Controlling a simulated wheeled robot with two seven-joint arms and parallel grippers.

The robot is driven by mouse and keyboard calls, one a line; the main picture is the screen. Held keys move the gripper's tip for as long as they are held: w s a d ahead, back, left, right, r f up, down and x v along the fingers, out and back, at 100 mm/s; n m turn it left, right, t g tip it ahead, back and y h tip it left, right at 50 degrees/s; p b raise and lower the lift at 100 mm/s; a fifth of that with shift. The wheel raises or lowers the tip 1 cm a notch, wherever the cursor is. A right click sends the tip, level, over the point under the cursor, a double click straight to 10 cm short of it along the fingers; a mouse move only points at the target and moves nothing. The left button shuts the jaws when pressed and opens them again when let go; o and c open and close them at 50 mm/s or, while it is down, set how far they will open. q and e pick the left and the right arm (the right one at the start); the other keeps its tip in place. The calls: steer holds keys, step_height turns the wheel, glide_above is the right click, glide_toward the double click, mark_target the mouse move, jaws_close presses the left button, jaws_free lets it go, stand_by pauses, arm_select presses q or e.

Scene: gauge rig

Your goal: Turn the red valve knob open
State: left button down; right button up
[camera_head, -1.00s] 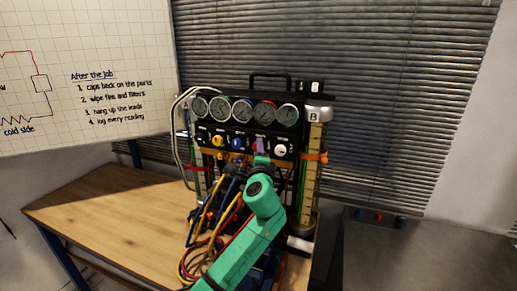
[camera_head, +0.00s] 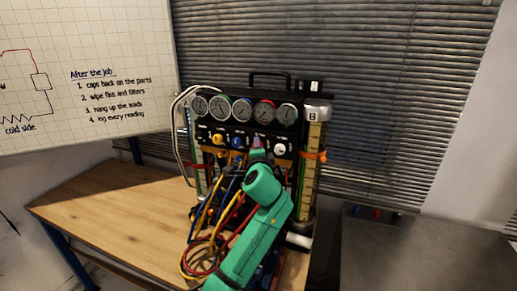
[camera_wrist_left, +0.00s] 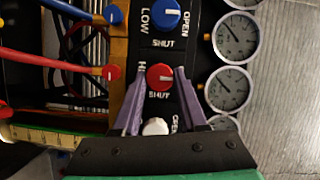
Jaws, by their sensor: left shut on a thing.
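The red valve knob (camera_wrist_left: 160,77) sits on the black panel in the left wrist view, with "SHUT" printed beside it and a short pale mark on its face. The purple fingers of my left gripper (camera_wrist_left: 161,72) are on either side of it, shut on it. In the head view my left gripper (camera_head: 257,143) is at the panel of the gauge rig (camera_head: 270,93), and the gripper and arm hide the red knob there. My right gripper is in neither view.
A blue knob (camera_wrist_left: 167,14) and a white knob (camera_wrist_left: 155,127) flank the red one closely. Gauges (camera_wrist_left: 236,38) line the panel's side. Coloured hoses (camera_head: 198,254) hang in front of the rig. The wooden table (camera_head: 110,215) is clear at left.

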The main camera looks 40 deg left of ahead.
arm_select(q)
steer(key=shift+f, duration=0.15)
steer(key=c, duration=0.8)
jaws_free()
steer(key=o, duration=0.4)
steer(key=shift+s+a, duration=0.1)
steer(key=shift+c, duration=0.2)
steer(key=b+v, duration=0.4)
steer(key=v, duration=1)
steer(key=shift+s+d, duration=0.2)
steer(key=shift+d, duration=0.05)
